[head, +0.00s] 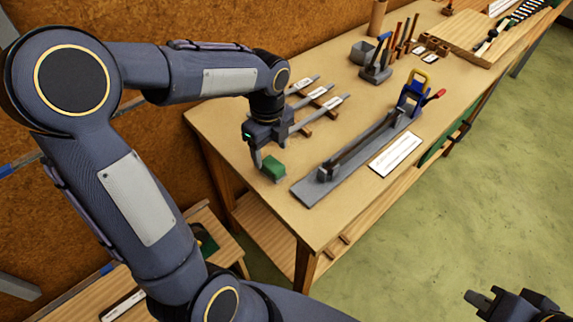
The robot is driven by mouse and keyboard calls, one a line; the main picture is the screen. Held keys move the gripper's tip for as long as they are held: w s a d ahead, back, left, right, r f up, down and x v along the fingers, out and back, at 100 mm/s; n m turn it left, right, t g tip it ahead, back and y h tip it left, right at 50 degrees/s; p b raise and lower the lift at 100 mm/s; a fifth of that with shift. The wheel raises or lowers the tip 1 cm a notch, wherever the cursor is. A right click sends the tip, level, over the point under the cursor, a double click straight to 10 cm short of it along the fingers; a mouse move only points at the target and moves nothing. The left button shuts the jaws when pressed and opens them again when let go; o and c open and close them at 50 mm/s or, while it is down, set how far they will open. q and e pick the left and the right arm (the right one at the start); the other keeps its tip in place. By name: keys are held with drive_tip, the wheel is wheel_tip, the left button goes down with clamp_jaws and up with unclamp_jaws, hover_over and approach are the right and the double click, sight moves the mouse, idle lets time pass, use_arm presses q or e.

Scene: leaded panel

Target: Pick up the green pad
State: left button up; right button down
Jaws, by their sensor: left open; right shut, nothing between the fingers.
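The green pad (273,167) lies on the near left part of the workbench, a small green block with a paler lower edge. My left gripper (266,154) is right at the pad, fingers pointing down, with one finger visible on its left side. The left jaws are open; the far finger is partly hidden, and I cannot tell whether either finger touches the pad. My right gripper (490,299) is at the bottom right, shut and empty, over the floor and away from the bench.
A grey metal fixture (310,191) with a blue and red clamp (415,93) stands right of the pad. A white label (395,154) lies beside it. Several grey rods (328,107) lie behind the gripper. The bench's near left corner is clear.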

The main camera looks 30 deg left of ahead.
sight(271, 162)
use_arm(q)
drive_tip(key=f, duration=0.6)
drive_tip(key=shift+w+a+f, duration=0.15)
drive_tip(key=shift+w+f, duration=0.05)
drive_tip(key=shift+c, duration=0.2)
drive_tip(key=c, duration=1)
drive_tip(key=shift+c, duration=0.2)
drive_tip(key=shift+r, duration=0.1)
drive_tip(key=shift+r, duration=0.65)
drive_tip(key=s+d+r, duration=0.2)
drive_tip(key=s+r, duration=0.3)
drive_tip(key=s, duration=0.1)
drive_tip(key=s+d+r, duration=0.2)
drive_tip(key=s+r, duration=0.4)
drive_tip(key=s, duration=0.1)
drive_tip(key=shift+s+d+r, duration=0.15)
drive_tip(key=shift+d+r, duration=0.15)
drive_tip(key=shift+d, duration=0.05)
